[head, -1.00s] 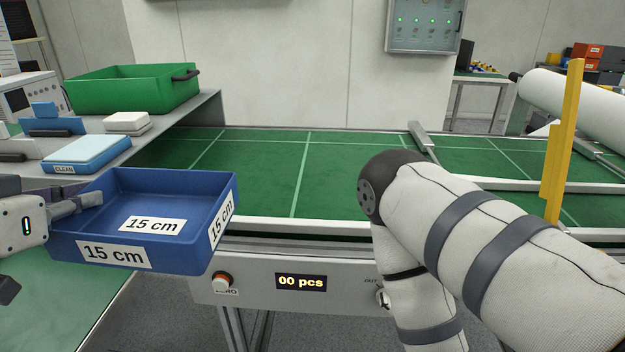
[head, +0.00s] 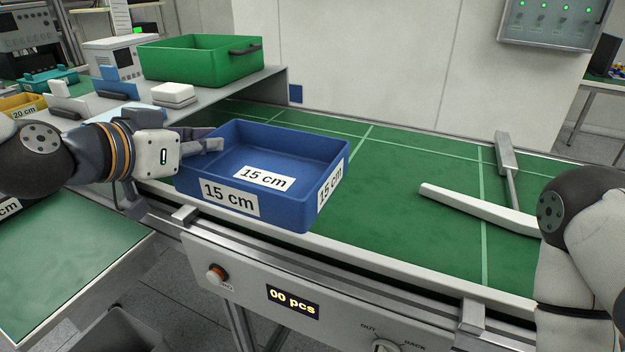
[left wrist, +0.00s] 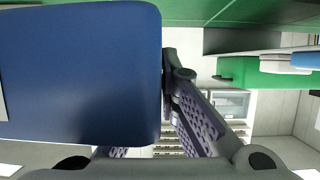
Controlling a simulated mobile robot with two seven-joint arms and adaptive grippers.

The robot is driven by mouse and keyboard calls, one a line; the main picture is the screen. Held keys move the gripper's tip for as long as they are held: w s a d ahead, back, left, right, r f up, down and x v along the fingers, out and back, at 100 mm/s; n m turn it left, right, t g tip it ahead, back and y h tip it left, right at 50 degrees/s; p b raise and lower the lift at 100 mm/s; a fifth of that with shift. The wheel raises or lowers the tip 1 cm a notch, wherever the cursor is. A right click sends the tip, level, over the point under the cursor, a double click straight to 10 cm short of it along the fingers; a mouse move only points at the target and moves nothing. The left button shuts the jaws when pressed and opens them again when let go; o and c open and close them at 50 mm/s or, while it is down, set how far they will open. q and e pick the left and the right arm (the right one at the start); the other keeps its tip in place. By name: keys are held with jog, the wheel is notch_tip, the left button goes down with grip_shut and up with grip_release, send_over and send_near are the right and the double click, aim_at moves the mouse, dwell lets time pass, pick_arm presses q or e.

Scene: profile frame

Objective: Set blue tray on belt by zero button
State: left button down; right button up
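The blue tray (head: 262,207), labelled 15 cm, is upright over the near left part of the green belt (head: 400,190). I cannot tell whether its bottom touches the belt. My left gripper (head: 208,146) is shut on the tray's left wall; the tray also fills the left of the left wrist view (left wrist: 75,75), with the gripper fingers (left wrist: 175,85) at its edge. The zero button (head: 216,273), orange-red, is on the front panel below the tray. My right arm shows at the right edge; its gripper is out of view.
A green bin (head: 200,62) and white blocks (head: 173,93) stand on the grey shelf at the back left. A white guide bar (head: 480,208) lies across the belt to the right. The display (head: 293,302) reads 00 pcs. The middle of the belt is clear.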

aim_at(225, 144)
pick_arm(q)
jog(key=x, duration=0.4)
jog(key=a+x, duration=0.1)
jog(key=shift+w+f, duration=0.45)
jog(key=w+f+b, duration=0.1)
jog(key=w+f, duration=0.2)
jog(key=w+d+f+b, duration=0.1)
jog(key=w+f, duration=0.2)
jog(key=w, duration=0.1)
jog(key=shift+d+f+b, duration=0.25)
jog(key=shift+f+b, duration=0.1)
jog(key=f, duration=0.3)
jog(key=shift+w+d+f+b, duration=0.1)
jog(key=shift+w+f+b, duration=0.2)
jog(key=shift+b, duration=0.1)
jog(key=shift+r, duration=0.2)
jog(key=shift+f, duration=0.2)
jog(key=c, duration=1.8)
grip_release()
pick_arm(e)
jog(key=s+f+g, duration=0.2)
jog(key=s+f, duration=0.2)
jog(key=shift+s+f, duration=0.2)
jog(key=shift+s, duration=0.1)
jog(key=shift+a, duration=0.1)
